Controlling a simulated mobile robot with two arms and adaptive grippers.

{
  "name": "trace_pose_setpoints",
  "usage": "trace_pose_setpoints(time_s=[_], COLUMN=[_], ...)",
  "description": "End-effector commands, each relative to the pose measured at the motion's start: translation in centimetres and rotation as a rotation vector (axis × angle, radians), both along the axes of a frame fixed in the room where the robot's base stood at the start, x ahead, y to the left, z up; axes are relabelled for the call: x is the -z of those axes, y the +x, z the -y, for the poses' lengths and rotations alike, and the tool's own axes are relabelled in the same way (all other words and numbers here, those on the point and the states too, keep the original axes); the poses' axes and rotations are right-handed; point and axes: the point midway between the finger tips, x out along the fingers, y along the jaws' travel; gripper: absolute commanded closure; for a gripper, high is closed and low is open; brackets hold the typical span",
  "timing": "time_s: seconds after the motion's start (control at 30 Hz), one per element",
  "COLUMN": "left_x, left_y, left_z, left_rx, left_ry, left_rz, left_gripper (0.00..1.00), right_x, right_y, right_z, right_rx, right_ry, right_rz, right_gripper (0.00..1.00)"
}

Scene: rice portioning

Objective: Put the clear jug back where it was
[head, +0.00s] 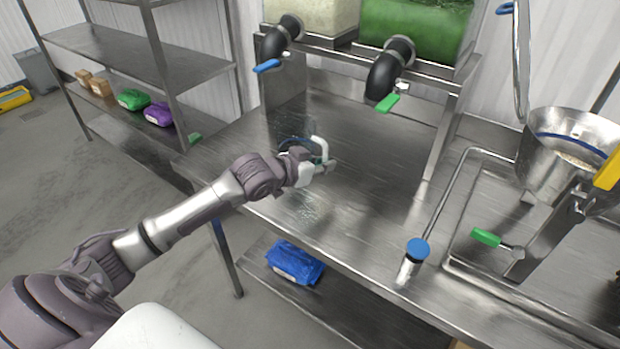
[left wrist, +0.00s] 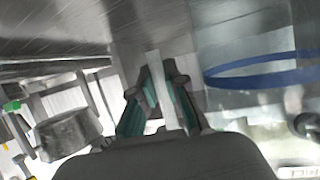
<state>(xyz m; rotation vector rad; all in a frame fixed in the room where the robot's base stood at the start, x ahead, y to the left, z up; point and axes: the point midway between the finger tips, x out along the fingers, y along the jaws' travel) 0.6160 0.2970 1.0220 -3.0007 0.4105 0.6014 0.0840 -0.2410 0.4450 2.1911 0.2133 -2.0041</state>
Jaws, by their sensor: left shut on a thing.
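The clear jug (head: 297,143) with a blue rim and white handle is on or just above the steel table, below the dispensers; my left arm partly hides it, and I cannot tell whether its base touches. My left gripper (head: 322,167) is shut on its white handle. In the left wrist view the handle (left wrist: 157,75) stands between the green-padded fingers of the gripper (left wrist: 162,98), and the jug's blue rim (left wrist: 255,66) shows to the right. My right gripper is not in view.
Dispensers with a blue-handled tap (head: 268,66) and a green-handled tap (head: 388,102) overhang the steel table (head: 380,215). A steel hopper (head: 550,165) and a blue-capped post (head: 417,249) stand right. A blue bag (head: 295,262) lies on the lower shelf. The table's middle is clear.

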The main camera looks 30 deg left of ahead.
Motion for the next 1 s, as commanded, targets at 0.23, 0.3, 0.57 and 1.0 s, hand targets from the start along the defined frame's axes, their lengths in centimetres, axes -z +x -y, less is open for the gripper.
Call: trace_pose_setpoints(time_s=[0.23, 0.3, 0.57, 1.0], left_x=[1.6, 2.2, 5.4, 5.9], left_y=[-1.4, -1.5, -1.5, -1.5], left_z=[-2.3, -2.4, -2.3, -2.3], left_rx=[0.000, 0.001, 0.001, 0.001], left_ry=[0.000, -0.001, -0.001, 0.000], left_rz=[0.001, 0.000, 0.002, 0.001], left_gripper=[1.00, 1.00, 1.00, 0.74], right_x=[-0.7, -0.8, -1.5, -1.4], right_y=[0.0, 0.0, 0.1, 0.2], right_z=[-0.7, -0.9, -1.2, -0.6], right_rx=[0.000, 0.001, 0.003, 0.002], right_ry=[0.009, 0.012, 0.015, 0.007], right_rz=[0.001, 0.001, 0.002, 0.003], right_gripper=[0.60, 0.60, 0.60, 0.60])
